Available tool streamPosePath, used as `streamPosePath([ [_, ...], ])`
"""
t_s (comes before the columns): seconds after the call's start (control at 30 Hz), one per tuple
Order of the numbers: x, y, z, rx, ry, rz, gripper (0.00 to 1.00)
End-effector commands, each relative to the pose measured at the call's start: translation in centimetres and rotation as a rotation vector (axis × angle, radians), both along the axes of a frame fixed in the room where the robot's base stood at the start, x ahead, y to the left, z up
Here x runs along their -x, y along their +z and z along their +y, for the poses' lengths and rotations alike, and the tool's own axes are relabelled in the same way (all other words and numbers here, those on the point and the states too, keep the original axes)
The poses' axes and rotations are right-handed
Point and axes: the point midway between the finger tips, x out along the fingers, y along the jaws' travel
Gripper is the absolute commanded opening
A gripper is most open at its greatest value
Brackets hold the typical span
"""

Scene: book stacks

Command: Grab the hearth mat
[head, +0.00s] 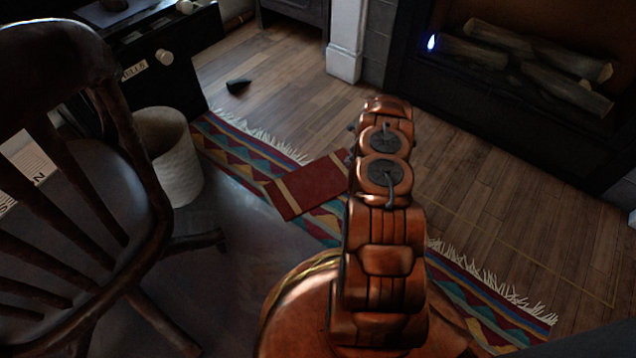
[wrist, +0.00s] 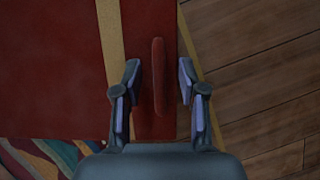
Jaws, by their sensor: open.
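The red mat with gold stripes, which looks like the hearth mat (head: 300,187), lies partly on the patterned rug and partly on the wood floor in the head view. My arm hides its right end. In the wrist view the mat (wrist: 55,70) fills the left and middle, with a gold stripe along it. A narrow raised red grip (wrist: 158,75) stands on it near its right edge. My gripper (wrist: 158,82) is open, with one finger on each side of the raised grip. I see a gap on both sides of it. The gripper's fingers are hidden in the head view.
The fringed patterned rug (head: 240,152) runs under the mat. A fireplace with logs (head: 540,65) is at upper right, with a thin yellow outline (head: 520,262) on the floor before it. A wooden chair (head: 75,170) and pale bin (head: 170,155) stand left. A small dark object (head: 238,85) lies on the floor.

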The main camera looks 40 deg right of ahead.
Motion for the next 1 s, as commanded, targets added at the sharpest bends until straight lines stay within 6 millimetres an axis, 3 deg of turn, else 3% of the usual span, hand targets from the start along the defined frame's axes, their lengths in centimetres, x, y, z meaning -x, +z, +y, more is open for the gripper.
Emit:
streamPosePath([
  [0.1, 0.02, 0.05, -0.01, 0.000, 0.000, 0.000, 0.41],
  [0.5, 0.01, 0.04, 0.01, 0.000, 0.000, 0.000, 0.00],
  [1.0, 0.02, 0.05, 0.01, -0.001, 0.000, 0.000, 0.00],
])
